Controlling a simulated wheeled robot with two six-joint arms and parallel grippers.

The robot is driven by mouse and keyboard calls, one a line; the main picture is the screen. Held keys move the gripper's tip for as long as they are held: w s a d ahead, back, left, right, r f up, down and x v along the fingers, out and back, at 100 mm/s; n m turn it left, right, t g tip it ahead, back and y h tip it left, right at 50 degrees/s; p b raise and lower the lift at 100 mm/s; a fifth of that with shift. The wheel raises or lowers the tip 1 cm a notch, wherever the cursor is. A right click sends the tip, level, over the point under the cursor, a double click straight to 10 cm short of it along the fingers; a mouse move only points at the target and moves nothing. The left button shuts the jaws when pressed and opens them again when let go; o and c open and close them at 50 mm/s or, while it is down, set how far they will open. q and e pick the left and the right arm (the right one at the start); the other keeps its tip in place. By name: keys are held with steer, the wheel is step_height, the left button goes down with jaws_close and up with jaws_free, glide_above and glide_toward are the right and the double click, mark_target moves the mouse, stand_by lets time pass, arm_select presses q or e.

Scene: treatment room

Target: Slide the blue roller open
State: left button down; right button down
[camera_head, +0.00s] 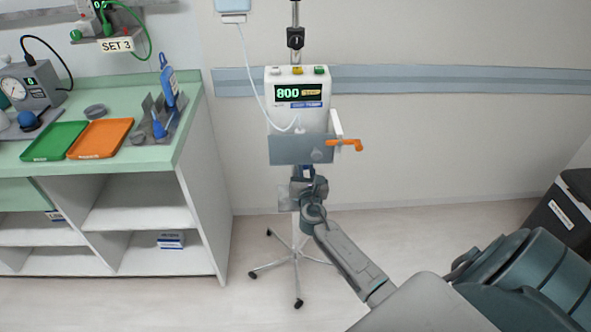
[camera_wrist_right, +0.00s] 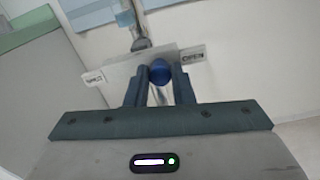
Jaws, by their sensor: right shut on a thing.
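The blue roller (camera_wrist_right: 160,72) shows in the right wrist view, on a pale bar between two labelled ends. The label at the right end (camera_wrist_right: 193,57) appears to read OPEN; the one at the left end (camera_wrist_right: 95,78) is too small to read surely. My right gripper (camera_wrist_right: 160,85) is shut on the roller, with one dark finger on each side of it. In the head view my right gripper (camera_head: 309,186) is just below the white pump (camera_head: 299,115), at the pole; the roller is hidden there. My left gripper is out of view.
The pump, showing 800, is on a wheeled stand (camera_head: 297,270) with an orange lever (camera_head: 345,145) at its right. A thin white tube (camera_head: 251,62) hangs from above. A green-topped counter (camera_head: 110,150) with trays stands left.

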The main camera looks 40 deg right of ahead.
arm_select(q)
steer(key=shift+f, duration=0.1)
arm_select(e)
steer(key=shift+d, duration=0.1)
steer(key=c, duration=1.5)
jaws_free()
steer(key=shift+s, duration=0.1)
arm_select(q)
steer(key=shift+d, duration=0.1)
arm_select(e)
steer(key=shift+o, duration=1.2)
steer(key=shift+s+d, duration=0.1)
steer(key=shift+d, duration=0.05)
steer(key=shift+s+a, duration=0.15)
steer(key=shift+a, duration=0.05)
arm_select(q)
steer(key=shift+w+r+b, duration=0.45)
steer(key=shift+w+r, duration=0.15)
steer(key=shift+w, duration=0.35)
arm_select(e)
steer(key=v, duration=1)
steer(key=shift+s, duration=0.15)
